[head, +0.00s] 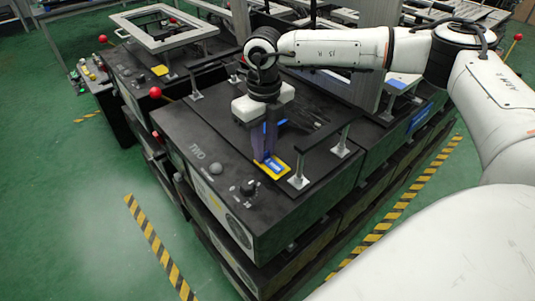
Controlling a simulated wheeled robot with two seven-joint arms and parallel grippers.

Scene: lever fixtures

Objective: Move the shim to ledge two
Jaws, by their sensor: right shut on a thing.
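A black box marked TWO (198,152) stands in the middle, with a flat dark top. My right gripper (266,150) points down over its front part, with blue-violet fingers shut. A small flat yellow and blue piece (275,168), seemingly the shim, is at the fingertips, low over the box top or touching it; I cannot tell which. The fingers hide part of it and the exact grip. My left gripper is not in view.
A raised black bar on metal posts (340,150) stands right of the gripper. A red-knobbed lever (155,92) is at the box's left. Another black box with a metal frame (165,35) stands behind left. Green floor with striped tape (160,250) is clear in front.

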